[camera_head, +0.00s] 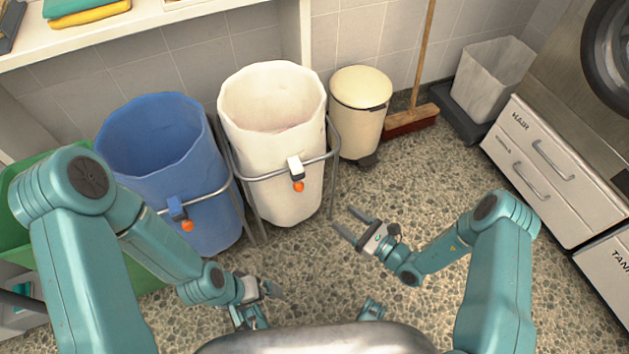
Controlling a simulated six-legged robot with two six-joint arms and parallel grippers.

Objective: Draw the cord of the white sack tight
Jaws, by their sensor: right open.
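The white sack (273,108) stands upright in a metal frame (331,152), its mouth wide open. A white cord lock (294,166) with an orange ball (298,186) is on its front, at the frame's ring. My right gripper (352,226) is open and empty, to the right of the sack and lower in the picture, apart from it and pointing left. My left gripper (277,292) is low in the picture, below the blue sack and white sack; its fingers are small and partly dark, so their opening is unclear.
A blue sack (160,140) with its own orange ball (187,226) stands to the left. A cream pedal bin (360,110), a broom (411,120) and a grey bin (490,75) stand behind right. White drawers (545,170) are at the right. Pebbled floor between is clear.

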